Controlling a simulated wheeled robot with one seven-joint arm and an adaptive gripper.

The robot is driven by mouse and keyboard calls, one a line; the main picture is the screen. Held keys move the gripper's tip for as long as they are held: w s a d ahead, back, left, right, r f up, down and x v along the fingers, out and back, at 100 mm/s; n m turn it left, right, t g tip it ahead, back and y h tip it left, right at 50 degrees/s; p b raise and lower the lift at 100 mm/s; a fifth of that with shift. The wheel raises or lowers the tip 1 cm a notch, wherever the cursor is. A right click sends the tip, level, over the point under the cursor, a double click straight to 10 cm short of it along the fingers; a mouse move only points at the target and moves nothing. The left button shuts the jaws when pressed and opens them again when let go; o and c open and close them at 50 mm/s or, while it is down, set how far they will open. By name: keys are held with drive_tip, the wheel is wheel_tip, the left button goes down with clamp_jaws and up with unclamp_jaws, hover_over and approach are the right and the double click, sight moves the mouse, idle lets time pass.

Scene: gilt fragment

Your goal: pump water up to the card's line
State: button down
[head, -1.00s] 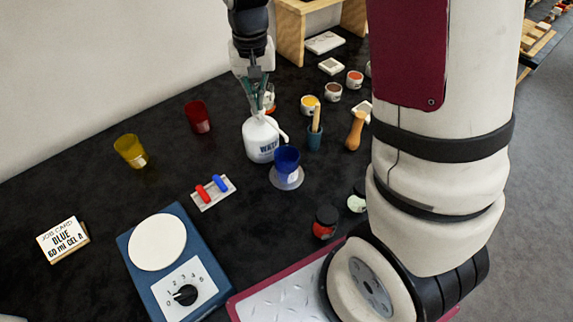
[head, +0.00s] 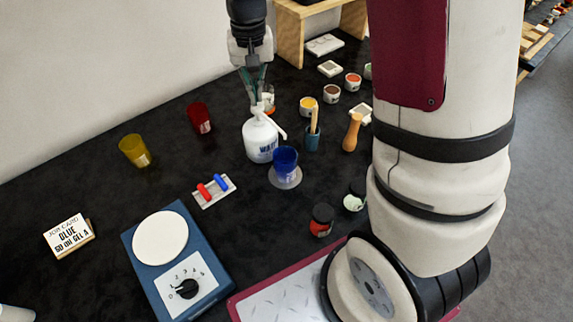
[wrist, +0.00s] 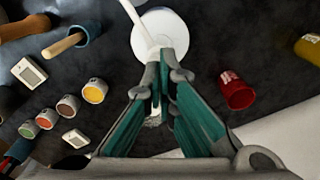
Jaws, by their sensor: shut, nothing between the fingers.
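The white pump bottle (head: 259,143), lettered "WAT…", stands on the dark table with its spout pointing right toward the blue cup. My gripper (head: 257,103) is shut, empty and pointing down over the pump head. In the wrist view the fingertips (wrist: 165,60) overlap the edge of the white bottle (wrist: 160,32); I cannot tell whether they touch. The translucent blue cup (head: 285,160) stands on a pale round disc (head: 286,181) beside the bottle. The water level in it is not clear. The job card (head: 68,236) at the left reads "BLUE" above a hard-to-read line.
Yellow (head: 135,150) and red (head: 199,118) cups stand left of the bottle. A red-and-blue switch plate (head: 214,191) and a blue dial scale (head: 165,260) lie in front. Small paint pots (head: 308,106), a brush cup (head: 312,138) and a wooden-handled tool (head: 352,133) stand to the right.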

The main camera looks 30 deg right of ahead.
drive_tip(key=shift+f, duration=0.1)
idle(0.6)
drive_tip(key=shift+f+b, duration=0.5)
drive_tip(key=shift+f, duration=1.1)
drive_tip(key=shift+r, duration=0.2)
drive_tip(key=shift+r+p, duration=0.85)
drive_tip(key=shift+r, duration=0.7)
drive_tip(key=shift+f, duration=0.2)
